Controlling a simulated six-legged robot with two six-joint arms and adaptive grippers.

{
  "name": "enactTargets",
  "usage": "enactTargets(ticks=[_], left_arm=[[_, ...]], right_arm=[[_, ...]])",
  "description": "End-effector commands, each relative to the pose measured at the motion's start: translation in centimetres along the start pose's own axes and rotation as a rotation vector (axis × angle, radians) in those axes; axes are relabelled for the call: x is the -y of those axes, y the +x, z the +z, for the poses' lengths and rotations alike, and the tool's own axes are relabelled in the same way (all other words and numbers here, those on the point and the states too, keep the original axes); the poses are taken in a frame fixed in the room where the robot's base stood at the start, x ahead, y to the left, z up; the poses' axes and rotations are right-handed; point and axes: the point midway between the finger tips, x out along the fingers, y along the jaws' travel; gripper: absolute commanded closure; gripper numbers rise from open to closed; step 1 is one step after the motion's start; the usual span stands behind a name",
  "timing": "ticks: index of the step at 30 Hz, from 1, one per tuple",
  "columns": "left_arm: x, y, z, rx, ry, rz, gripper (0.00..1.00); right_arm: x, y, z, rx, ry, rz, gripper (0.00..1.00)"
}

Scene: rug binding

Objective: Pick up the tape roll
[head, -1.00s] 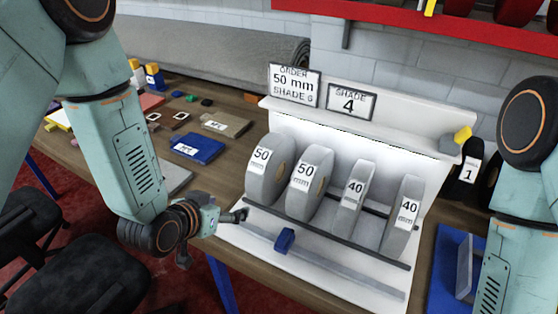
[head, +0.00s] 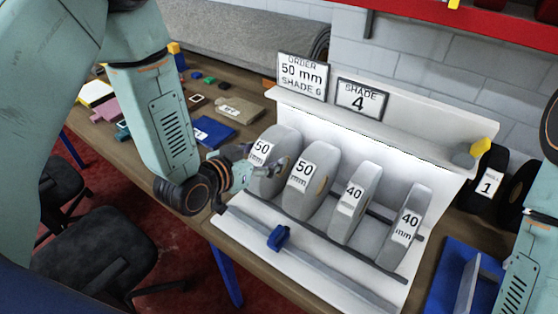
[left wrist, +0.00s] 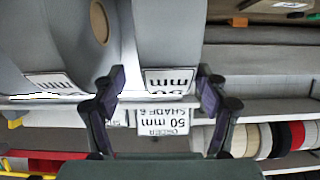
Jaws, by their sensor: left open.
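Four grey tape rolls stand in a row on the white rack (head: 350,290). The two left ones, the leftmost 50 mm roll (head: 281,140) and the second 50 mm roll (head: 313,180), are thicker. A 40 mm roll (head: 355,205) and another 40 mm roll (head: 405,228) stand to the right. My left gripper (head: 264,166) is open at the front of the leftmost roll. In the left wrist view, upside down, that roll (left wrist: 170,30) shows between and beyond the open fingers (left wrist: 160,82). Whether they touch it is unclear. My right gripper is out of view.
Signs read "ORDER 50 mm SHADE 6" (head: 302,76) and "SHADE 4" (head: 361,96). A blue slider (head: 278,238) sits on the rack's front rail. Black rolls (head: 486,182) stand at the right. Blue box (head: 212,131) and other items lie at the left.

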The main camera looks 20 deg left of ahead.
Motion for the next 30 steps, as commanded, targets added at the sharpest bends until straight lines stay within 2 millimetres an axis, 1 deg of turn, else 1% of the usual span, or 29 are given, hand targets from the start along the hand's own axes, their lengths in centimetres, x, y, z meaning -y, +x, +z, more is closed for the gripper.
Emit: enactTargets(ticks=[7, 12, 16, 21, 26, 30], left_arm=[[0.1, 2.4, -0.1, 0.001, 0.000, 0.000, 0.26], [0.3, 4.8, -0.4, 0.000, 0.001, 0.002, 0.26], [0.3, 6.1, -0.3, 0.001, 0.000, 0.001, 0.26], [0.2, 6.7, -0.3, 0.002, -0.002, 0.000, 0.26], [0.3, 6.7, -0.3, 0.002, -0.002, 0.000, 0.27], [0.3, 6.7, -0.3, 0.002, -0.002, 0.000, 0.39]], right_arm=[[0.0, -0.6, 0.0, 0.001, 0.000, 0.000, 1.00], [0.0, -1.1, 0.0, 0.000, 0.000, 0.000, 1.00], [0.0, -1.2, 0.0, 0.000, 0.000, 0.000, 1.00], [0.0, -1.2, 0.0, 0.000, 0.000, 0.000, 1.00], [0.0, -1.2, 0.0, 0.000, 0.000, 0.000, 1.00], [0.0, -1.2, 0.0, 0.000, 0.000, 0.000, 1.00]])
